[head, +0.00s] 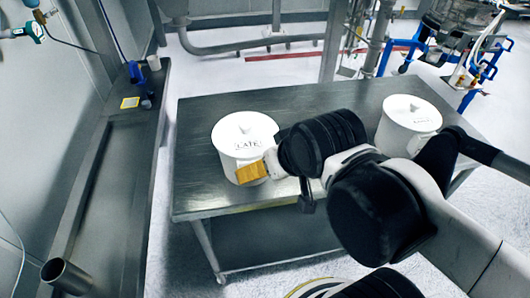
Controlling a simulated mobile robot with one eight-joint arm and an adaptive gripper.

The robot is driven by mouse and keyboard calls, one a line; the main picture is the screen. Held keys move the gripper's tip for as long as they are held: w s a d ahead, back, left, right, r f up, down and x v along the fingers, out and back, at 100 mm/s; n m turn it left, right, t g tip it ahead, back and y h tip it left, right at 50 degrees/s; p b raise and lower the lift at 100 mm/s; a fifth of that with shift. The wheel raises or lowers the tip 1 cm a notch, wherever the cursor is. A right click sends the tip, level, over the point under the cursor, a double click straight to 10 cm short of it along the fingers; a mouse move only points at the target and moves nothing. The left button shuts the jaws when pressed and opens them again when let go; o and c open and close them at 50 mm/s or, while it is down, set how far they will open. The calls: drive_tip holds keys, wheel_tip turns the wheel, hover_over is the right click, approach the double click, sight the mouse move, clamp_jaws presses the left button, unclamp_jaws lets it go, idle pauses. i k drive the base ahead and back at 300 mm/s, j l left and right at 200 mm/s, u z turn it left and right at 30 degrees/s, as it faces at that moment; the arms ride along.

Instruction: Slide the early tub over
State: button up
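Two white lidded tubs stand upright on a metal table (300,100). The left tub (230,135) has a label that reads "LATE". The right tub (398,125) has a small label too unclear to read, and my arm hides part of its lower side. My arm reaches in from the lower right, between the camera and the tubs. Its end, my gripper (262,170), is at the front right of the "LATE" tub, with an orange piece overlapping the tub's lower side. I cannot tell whether it touches. The fingers are not clear enough to show open or shut.
A long metal counter (95,190) runs along the left wall, with a blue-handled item (137,75), a yellow square (130,102) and a metal cup (66,275). Pipes and blue-framed equipment (478,70) stand behind. The tabletop between the tubs looks clear.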

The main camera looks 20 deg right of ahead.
sight(393, 140)
drive_tip(key=z, duration=1.75)
drive_tip(key=i+l+z, duration=0.15)
drive_tip(key=i+l, duration=0.25)
drive_tip(key=l, duration=0.25)
drive_tip(key=i+l+z, duration=0.2)
drive_tip(key=i+l, duration=0.2)
drive_tip(key=l, duration=0.15)
